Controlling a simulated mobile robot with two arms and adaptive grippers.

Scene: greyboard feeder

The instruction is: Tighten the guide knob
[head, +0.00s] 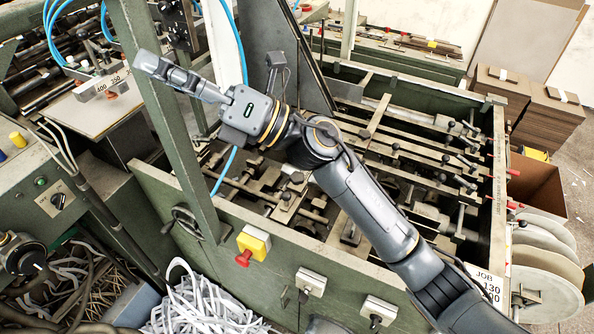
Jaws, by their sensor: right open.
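My right gripper (153,68) reaches across from the lower right, its fingers pointing to the upper left. It is open and appears empty, in front of the green upright post (165,120). The feeder (330,262) is a green machine frame with crossing metal rails and bars. Several small dark knobs and clamps stand on its rails, such as a knob on the right-hand rails (445,158) and a grey-topped knob near the middle (297,177). I cannot tell which one is the guide knob. My right gripper is apart from these knobs, and my arm hides part of the rails.
A red stop button on a yellow box (253,244) and a black handwheel (184,222) are on the front panel. A control box (42,195) stands at left. White strips (205,308) fill the bottom. Board stacks (550,122) and large reels (545,285) stand at right.

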